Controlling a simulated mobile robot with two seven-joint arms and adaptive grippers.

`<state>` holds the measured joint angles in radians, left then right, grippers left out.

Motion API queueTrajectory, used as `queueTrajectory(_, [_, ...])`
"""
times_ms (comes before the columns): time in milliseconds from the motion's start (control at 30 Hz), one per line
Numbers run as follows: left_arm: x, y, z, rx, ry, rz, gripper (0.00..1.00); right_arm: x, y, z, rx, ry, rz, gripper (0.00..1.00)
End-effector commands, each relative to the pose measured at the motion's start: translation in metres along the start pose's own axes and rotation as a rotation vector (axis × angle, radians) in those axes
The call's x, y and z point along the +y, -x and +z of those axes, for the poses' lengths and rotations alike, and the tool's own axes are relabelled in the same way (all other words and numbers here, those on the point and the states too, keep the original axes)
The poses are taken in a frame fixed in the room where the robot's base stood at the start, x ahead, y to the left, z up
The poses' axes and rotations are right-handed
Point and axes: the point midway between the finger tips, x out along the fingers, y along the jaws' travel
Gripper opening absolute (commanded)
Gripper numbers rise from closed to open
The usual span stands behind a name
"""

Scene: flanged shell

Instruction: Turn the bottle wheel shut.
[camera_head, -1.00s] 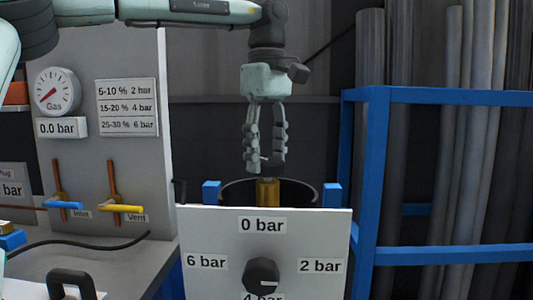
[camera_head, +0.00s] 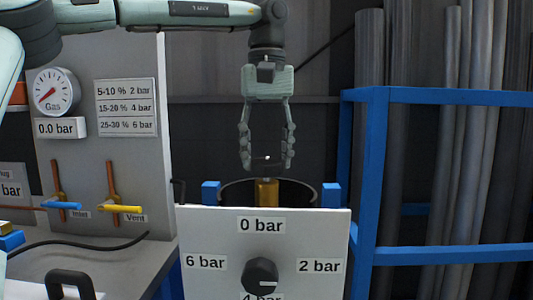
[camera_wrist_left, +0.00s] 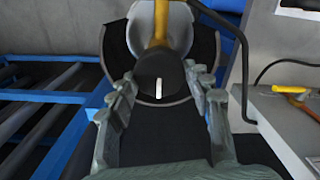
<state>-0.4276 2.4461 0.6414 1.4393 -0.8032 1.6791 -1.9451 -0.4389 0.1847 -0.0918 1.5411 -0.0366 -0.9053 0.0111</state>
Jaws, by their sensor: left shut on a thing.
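The bottle wheel (camera_wrist_left: 160,72) is a dark round knob with a white mark, seen in the left wrist view. It sits on a brass valve (camera_head: 267,192) that rises above the dark ring behind the white panel. My left gripper (camera_head: 267,160) points straight down over the valve. Its fingers (camera_wrist_left: 164,88) are shut on the wheel from both sides, and the white mark lies between them. In the head view the wheel is dark against a dark background and hard to make out. My right gripper is not in view.
A white panel (camera_head: 215,235) with a black knob (camera_head: 261,275) stands in front. At left are a gas gauge (camera_head: 53,91) over a "0.0 bar" label, a blue lever (camera_head: 65,206) and a yellow lever (camera_head: 120,209). A blue rack (camera_head: 375,180) with pipes stands at right.

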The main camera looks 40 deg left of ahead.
Motion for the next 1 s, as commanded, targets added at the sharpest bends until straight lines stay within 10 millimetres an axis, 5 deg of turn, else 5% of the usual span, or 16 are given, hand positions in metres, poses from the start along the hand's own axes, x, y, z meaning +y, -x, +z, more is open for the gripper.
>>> queueTrajectory(500, [0.0000, -0.0001, 0.0001, 0.000, -0.020, 0.000, 0.21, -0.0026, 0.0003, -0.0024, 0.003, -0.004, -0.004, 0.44])
queueTrajectory(533, [0.0000, -0.0001, 0.0001, 0.000, -0.019, -0.001, 0.53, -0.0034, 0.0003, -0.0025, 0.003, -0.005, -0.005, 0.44])
queueTrajectory(667, [0.0001, -0.0001, 0.0001, 0.000, -0.019, 0.000, 0.69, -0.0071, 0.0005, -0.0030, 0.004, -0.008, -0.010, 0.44])
queueTrajectory(1000, [0.0003, 0.0019, 0.0000, 0.001, -0.017, 0.000, 0.71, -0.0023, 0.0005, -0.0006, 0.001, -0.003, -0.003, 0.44])
